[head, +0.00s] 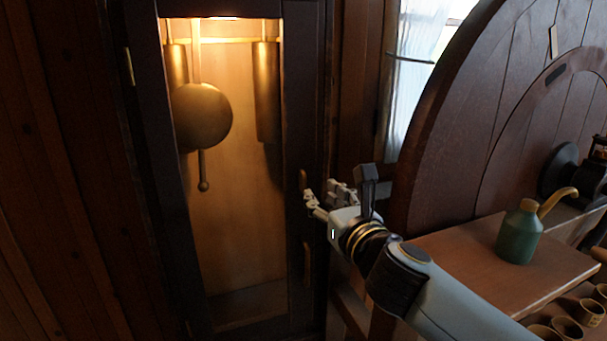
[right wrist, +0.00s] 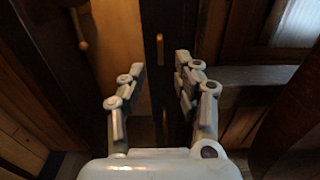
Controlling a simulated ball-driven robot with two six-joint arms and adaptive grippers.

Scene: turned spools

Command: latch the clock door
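The tall dark clock door (head: 300,90) stands upright with a glass pane, showing a lit case with a brass pendulum (head: 202,117). It looks flush with the case, but I cannot tell if it is fully closed. A small brass latch piece (head: 303,179) sits upright on the door's right edge; it also shows in the right wrist view (right wrist: 160,50). My right gripper (head: 322,193) is close to that edge, just below and right of the piece. In the right wrist view, its fingers (right wrist: 160,75) are apart and empty, with the brass piece beyond them. My left gripper is out of view.
A wooden bench (head: 450,252) at right holds a green oil can (head: 519,232). Small turned spools (head: 567,327) stand at the lower right. A big round wooden panel (head: 470,110) rises behind the bench. A brass strip (head: 307,263) sits lower on the door edge.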

